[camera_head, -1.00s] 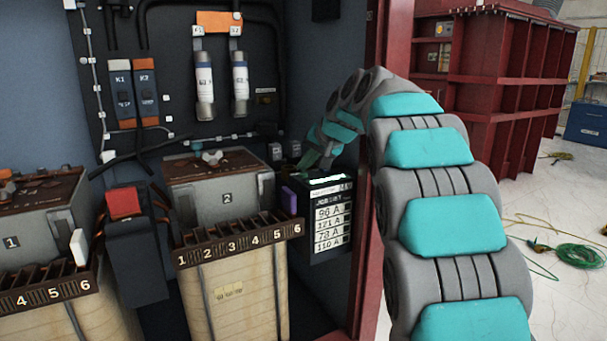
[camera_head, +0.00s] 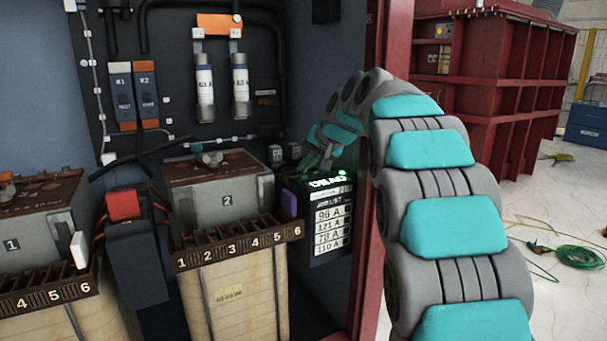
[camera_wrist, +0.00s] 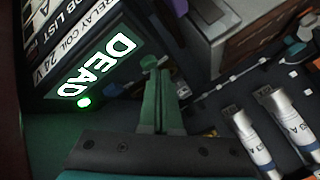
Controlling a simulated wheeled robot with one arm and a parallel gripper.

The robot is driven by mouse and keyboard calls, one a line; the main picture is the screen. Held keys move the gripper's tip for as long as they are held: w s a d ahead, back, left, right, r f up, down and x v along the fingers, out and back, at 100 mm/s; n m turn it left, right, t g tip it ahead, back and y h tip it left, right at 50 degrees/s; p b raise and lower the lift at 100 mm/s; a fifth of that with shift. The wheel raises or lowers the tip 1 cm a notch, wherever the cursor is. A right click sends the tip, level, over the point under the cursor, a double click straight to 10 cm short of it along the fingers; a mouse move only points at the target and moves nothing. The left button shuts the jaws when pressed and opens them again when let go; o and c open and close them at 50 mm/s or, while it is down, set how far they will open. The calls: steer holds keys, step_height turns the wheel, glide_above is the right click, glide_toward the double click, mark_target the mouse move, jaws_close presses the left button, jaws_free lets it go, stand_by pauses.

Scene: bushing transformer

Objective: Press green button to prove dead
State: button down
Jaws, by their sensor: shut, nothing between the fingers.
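A black panel box (camera_head: 331,212) with a job list stands at the right inside the red-framed cabinet. In the wrist view its display (camera_wrist: 98,68) reads "DEAD" in lit letters, and a green lamp (camera_wrist: 84,102) glows beside it. My gripper (camera_wrist: 158,80) is shut with nothing between its fingers. A round greenish cap (camera_wrist: 149,61) shows at the fingertips; I cannot tell whether it is the green button or whether they touch it. In the head view my gripper (camera_head: 326,163) is small, at the top of the box, and partly hides it.
Two grey transformers, numbered 1 (camera_head: 30,235) and 2 (camera_head: 215,195), stand left of the box. White cylinders (camera_head: 240,85) hang on the back wall. The cabinet's red post (camera_head: 367,260) stands close beside my arm. Cables (camera_head: 580,256) lie on the floor outside.

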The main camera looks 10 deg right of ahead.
steer(key=shift+r, duration=0.5)
step_height(320, 180, up, 5)
steer(key=p, duration=0.4)
stand_by(0.6)
steer(key=s+f+n+g+h, duration=0.1)
steer(key=s+f+g, duration=0.2)
steer(key=s+f, duration=0.6)
steer(key=s+f+n+g+h, duration=0.1)
steer(key=s+f+g, duration=0.2)
steer(key=s+f, duration=0.6)
steer(key=s+f+n+g+h, duration=0.1)
steer(key=s+f+g, duration=0.3)
steer(key=s, duration=3.1)
step_height(320, 180, down, 5)
steer(key=shift+s+f+n+h, duration=0.1)
steer(key=shift+s+n+h, duration=0.25)
steer(key=shift+n, duration=0.25)
